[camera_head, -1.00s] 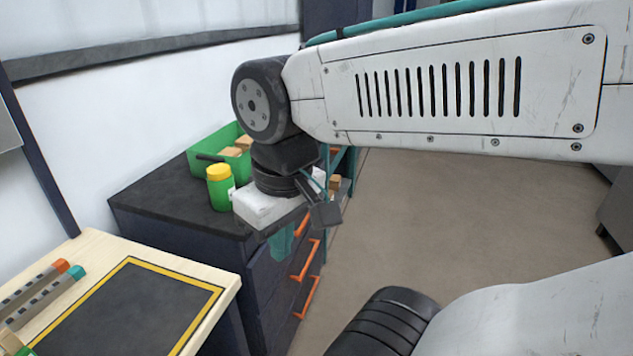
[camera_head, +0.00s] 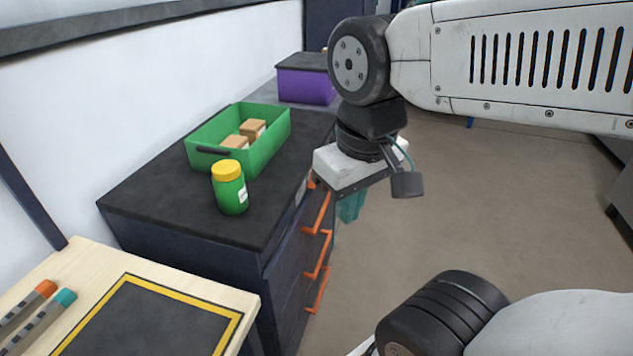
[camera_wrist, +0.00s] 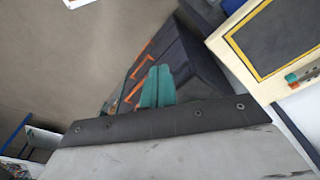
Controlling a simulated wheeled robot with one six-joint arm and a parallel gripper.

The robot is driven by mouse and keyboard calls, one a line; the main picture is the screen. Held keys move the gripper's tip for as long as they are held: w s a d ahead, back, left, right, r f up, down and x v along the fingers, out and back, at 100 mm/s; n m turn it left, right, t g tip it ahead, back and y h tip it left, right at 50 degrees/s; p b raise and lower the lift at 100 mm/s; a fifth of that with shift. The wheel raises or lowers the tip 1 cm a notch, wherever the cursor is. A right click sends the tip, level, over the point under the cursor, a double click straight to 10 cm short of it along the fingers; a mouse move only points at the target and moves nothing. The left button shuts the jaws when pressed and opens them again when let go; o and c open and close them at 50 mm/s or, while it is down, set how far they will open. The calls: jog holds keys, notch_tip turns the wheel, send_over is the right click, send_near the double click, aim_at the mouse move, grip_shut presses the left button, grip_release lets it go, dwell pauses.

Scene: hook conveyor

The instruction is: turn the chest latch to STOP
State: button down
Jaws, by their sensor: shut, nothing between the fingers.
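The chest (camera_head: 200,205) is a dark drawer unit with a black top and orange handles (camera_head: 317,255) on its right-hand face. No latch can be made out on it in either view; my gripper and wrist cover part of that face. My gripper (camera_head: 350,208) hangs beside the handle face, pointing down, its teal fingers together and empty. In the wrist view the teal fingers (camera_wrist: 157,88) lie side by side in front of the chest's dark face (camera_wrist: 185,65) and its orange handles. I cannot tell whether they touch it.
A green bin (camera_head: 240,140) with brown boxes and a green jar with a yellow lid (camera_head: 229,187) stand on the chest. A purple box (camera_head: 305,80) is behind. A wooden table (camera_head: 245,300) with a yellow-edged dark mat is at lower left. The floor to the right is clear.

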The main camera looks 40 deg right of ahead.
jog(key=w+d+f+n+t+h, duration=0.1)
jog(key=w+d+f+n+t, duration=0.2)
jog(key=w+d+f, duration=0.55)
jog(key=w+d+f+n+t+h, duration=0.2)
jog(key=w+d+f+n+t, duration=0.15)
jog(key=w+d, duration=1)
jog(key=n+t+y, duration=0.3)
jog(key=n+y, duration=0.1)
jog(key=y, duration=0.1)
send_near(307, 184)
jog(key=v, duration=0.5)
jog(key=shift+w+a, duration=0.1)
jog(key=shift+a, duration=0.1)
jog(key=x, duration=1)
jog(key=shift+d, duration=0.1)
